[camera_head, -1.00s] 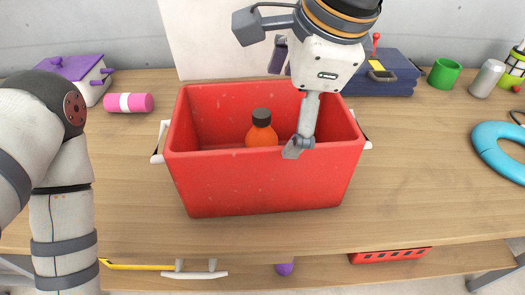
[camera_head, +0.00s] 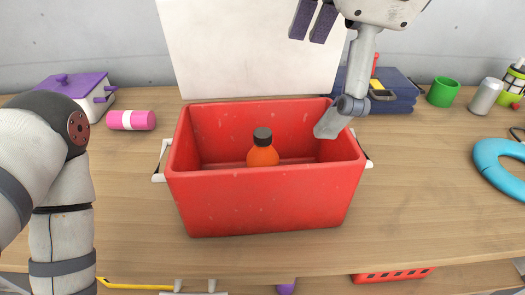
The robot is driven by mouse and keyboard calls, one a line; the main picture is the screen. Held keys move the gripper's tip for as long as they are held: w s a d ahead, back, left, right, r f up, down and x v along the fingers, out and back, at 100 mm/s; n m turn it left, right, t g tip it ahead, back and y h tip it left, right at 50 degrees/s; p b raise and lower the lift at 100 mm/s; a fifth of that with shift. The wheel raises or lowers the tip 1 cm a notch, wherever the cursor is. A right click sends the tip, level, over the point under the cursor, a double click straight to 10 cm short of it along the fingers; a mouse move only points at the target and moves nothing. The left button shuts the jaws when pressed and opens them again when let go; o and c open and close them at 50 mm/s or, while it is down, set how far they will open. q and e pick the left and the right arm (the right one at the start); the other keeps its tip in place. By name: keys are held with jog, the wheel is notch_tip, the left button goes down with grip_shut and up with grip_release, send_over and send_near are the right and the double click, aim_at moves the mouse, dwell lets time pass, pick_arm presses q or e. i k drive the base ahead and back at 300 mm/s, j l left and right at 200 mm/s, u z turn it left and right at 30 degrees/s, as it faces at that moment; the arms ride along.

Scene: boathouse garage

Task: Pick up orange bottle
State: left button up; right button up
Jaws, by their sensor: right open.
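The orange bottle (camera_head: 262,154) with a dark cap stands upright inside the red bin (camera_head: 265,205), near its middle. Its lower part is hidden by the bin's front wall. My right gripper (camera_head: 322,75) is open and comes in from the top right. One finger reaches down to the bin's right rear corner, and the other dark finger parts show higher up to the left. It is apart from the bottle and empty. My left arm is at the left edge, and its gripper is out of view.
The bin stands on a wooden table (camera_head: 420,200) with white handles at its sides. A pink cylinder (camera_head: 131,120) and purple-lidded pot (camera_head: 75,90) are left.

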aim_at(261, 154)
jog(key=k, duration=1)
